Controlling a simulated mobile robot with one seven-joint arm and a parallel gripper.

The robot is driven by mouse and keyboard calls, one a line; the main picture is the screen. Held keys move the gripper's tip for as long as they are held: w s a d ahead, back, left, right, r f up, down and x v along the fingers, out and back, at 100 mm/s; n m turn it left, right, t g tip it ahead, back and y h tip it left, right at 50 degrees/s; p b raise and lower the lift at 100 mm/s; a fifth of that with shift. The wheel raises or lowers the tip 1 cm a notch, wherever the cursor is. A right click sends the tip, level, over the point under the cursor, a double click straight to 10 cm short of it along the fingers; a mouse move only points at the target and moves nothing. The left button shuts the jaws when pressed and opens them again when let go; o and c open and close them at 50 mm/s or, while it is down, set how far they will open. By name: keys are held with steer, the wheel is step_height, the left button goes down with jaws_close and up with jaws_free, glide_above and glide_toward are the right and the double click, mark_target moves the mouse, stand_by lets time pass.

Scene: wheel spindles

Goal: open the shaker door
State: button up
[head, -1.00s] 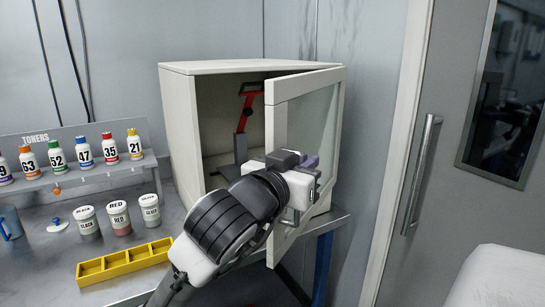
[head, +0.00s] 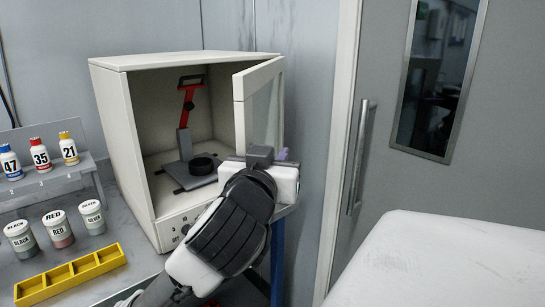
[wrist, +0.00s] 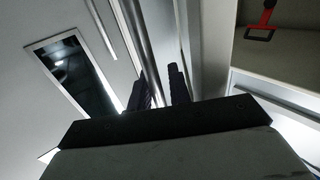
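The shaker is a white box cabinet (head: 112,135) on the table in the head view. Its framed glass door (head: 239,115) is hinged at the right and stands swung outward, so much of the inside shows. Inside are a red clamp (head: 190,98) on a grey stand and a black ring (head: 203,164). My gripper (head: 283,155) is at the door's lower part and covers it, hiding the handle. In the wrist view my gripper's two dark fingers (wrist: 161,88) stand a little apart with a gap between them. I cannot tell whether they touch the door.
A yellow tray (head: 71,275) and several labelled jars (head: 57,229) are on the table at left, with toner bottles (head: 40,155) on a rack behind. A grey room door (head: 385,185) with a long handle is at right, near a white surface (head: 440,260).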

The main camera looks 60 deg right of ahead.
steer(key=b+v, duration=0.8)
steer(key=v, duration=0.5)
steer(key=shift+s+a, duration=0.2)
steer(key=shift+a, duration=0.2)
